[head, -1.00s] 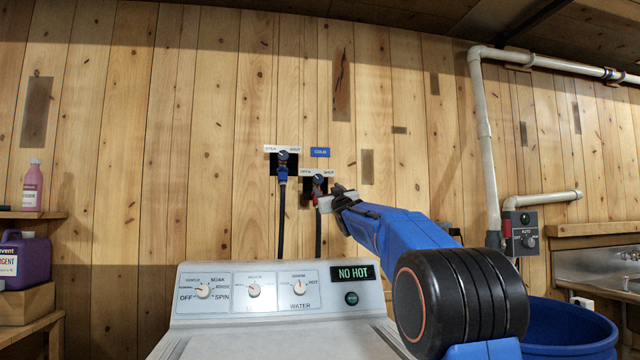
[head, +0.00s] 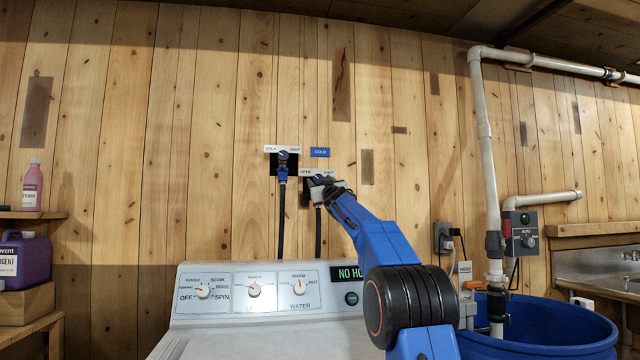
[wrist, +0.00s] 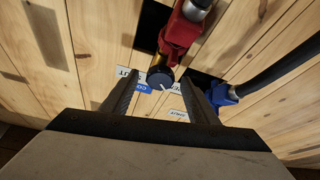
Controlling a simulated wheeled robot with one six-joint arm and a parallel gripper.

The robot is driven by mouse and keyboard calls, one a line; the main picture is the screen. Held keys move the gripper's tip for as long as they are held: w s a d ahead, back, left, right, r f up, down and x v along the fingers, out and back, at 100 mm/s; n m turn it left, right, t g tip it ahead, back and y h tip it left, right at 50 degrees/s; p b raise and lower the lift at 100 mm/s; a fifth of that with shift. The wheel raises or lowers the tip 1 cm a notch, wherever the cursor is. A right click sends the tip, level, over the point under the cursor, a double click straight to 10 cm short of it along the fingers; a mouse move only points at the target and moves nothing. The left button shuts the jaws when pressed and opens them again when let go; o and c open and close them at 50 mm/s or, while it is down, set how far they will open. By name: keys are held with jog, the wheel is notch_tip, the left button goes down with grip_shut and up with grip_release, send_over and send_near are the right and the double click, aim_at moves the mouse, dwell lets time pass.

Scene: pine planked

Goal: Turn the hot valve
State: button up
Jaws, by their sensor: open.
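The red-bodied valve (wrist: 180,38) is on the wall, with a dark round knob (wrist: 160,78) bearing a white pointer mark. In the wrist view the knob sits between the tips of my open gripper (wrist: 158,80); I cannot tell whether either finger touches it. In the head view my gripper (head: 324,184) is at this lower right valve and mostly covers it. A blue-bodied valve (head: 282,170) stands up and left of it, and also shows right of my fingers in the wrist view (wrist: 222,93). Each valve has an OPEN/SHUT label; the lower one (head: 310,173) is partly covered.
Dark hoses (head: 282,225) run down behind the washer (head: 260,295), whose display (head: 347,273) is partly hidden by my arm. A blue tub (head: 560,330) and white pipe (head: 483,130) are at right.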

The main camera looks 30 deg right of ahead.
jog(key=c, duration=1)
jog(key=shift+c, duration=0.2)
jog(key=shift+d+r+n+y, duration=0.1)
jog(key=shift+n+y, duration=0.6)
jog(key=shift+n, duration=0.7)
jog(key=shift+n+y, duration=0.3)
jog(key=shift+n, duration=0.3)
jog(key=o, duration=1)
jog(key=shift+o, duration=0.2)
